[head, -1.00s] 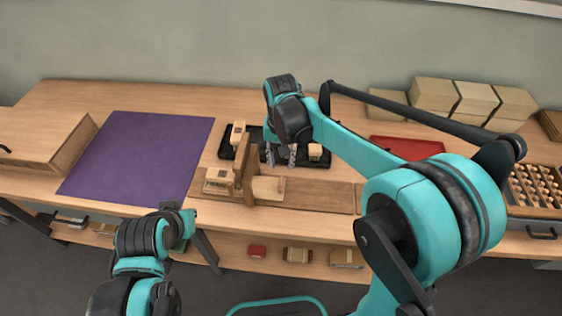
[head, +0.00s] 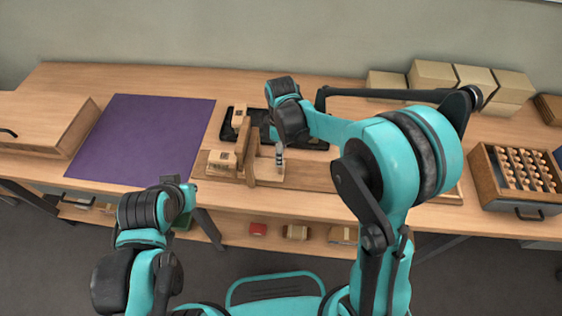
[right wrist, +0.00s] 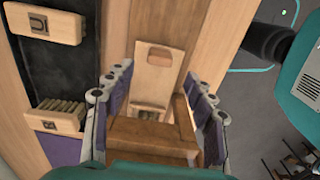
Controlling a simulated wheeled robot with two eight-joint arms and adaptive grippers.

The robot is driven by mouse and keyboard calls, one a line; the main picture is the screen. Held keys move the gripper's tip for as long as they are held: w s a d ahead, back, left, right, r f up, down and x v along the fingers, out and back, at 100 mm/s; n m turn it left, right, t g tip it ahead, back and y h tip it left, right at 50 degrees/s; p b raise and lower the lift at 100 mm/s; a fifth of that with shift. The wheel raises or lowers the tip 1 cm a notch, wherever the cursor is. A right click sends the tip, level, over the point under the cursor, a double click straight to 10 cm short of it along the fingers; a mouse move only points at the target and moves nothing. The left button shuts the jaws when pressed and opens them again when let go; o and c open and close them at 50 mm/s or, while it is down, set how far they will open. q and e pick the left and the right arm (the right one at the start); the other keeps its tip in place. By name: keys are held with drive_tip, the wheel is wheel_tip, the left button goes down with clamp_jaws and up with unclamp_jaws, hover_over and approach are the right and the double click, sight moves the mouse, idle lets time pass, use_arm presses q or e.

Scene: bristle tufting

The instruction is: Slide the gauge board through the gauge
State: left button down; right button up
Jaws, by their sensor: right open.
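The gauge (head: 250,158) is an upright wooden frame on a long wooden base (head: 312,177). A light wooden block (head: 221,160) sits left of it. In the right wrist view, a pale board with a brown raised piece, seemingly the gauge board (right wrist: 153,82), lies ahead between the fingers. My right gripper (head: 280,162) is low, just right of the gauge. It is open, its fingers apart (right wrist: 160,112) on either side of brown wood that looks like the gauge (right wrist: 150,137). I cannot tell whether they touch. My left arm is at the lower left, its fingers unseen.
A black tray (head: 312,141) with wooden blocks lies behind the gauge. A purple mat (head: 145,140) is on the left. Cardboard boxes (head: 433,78) stand at the back right, near a crate of wooden pieces (head: 485,180). The mat is clear.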

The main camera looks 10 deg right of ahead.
wheel_tip(320, 180, down, 7)
drive_tip(key=shift+b, duration=1.2)
